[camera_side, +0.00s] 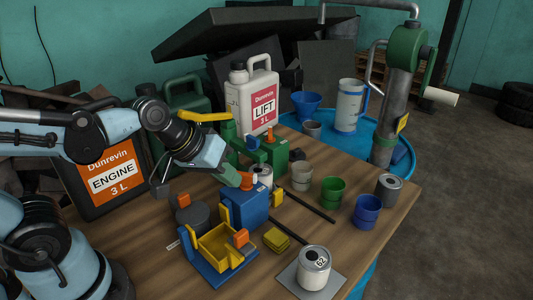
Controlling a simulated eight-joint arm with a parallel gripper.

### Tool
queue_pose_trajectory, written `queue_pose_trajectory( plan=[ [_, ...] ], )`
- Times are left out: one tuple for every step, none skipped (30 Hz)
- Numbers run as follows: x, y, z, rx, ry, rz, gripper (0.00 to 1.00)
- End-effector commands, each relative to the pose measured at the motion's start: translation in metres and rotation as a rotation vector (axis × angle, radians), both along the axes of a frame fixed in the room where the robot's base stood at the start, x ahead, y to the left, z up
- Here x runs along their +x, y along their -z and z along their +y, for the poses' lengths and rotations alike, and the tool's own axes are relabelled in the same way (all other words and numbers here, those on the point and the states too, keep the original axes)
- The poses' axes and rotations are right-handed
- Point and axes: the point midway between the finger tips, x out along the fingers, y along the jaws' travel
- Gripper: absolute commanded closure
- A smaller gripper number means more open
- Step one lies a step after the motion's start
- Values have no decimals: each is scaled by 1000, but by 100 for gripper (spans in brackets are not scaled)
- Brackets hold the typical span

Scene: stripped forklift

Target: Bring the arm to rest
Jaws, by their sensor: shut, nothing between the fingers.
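My arm reaches in from the left. My gripper (238,180) points down and to the right, just above the blue box (243,206) with orange parts. Its fingers are shut with nothing held. Whether the tips touch the orange piece on the box cannot be told from this view. A blue stand with a yellow tray (216,248) is in front of the box.
A can marked 52 (314,268) stands on a grey plate at the front. Green (333,191) and blue (367,211) cups stand right. A white LIFT jug (252,97) and green fixture (272,152) stand behind; an orange-labelled ENGINE jug (110,180) stands beside my arm.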

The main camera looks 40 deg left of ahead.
Motion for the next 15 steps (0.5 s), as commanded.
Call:
queue_pose_trajectory(
  plan=[
    [-4,-1,7,22,10,-23,100],
    [-6,-1,10,37,19,-35,100],
    [-9,-2,14,55,30,-49,100],
    [-10,-4,18,108,67,-54,100],
    [-11,-6,21,156,98,-55,100],
    [-13,-8,26,210,135,-57,100],
    [-15,-9,29,243,157,-58,100],
    [-15,-10,31,272,176,-59,100],
    [-17,-11,34,301,195,-59,100],
    [-17,-11,35,319,207,-59,100],
    [-18,-12,36,331,214,-59,100],
    [-18,-12,37,340,221,-59,100],
    [-18,-12,38,344,225,-58,100],
    [-18,-12,38,346,226,-58,100],
    [-18,-12,38,346,226,-58,100]
  ],
)
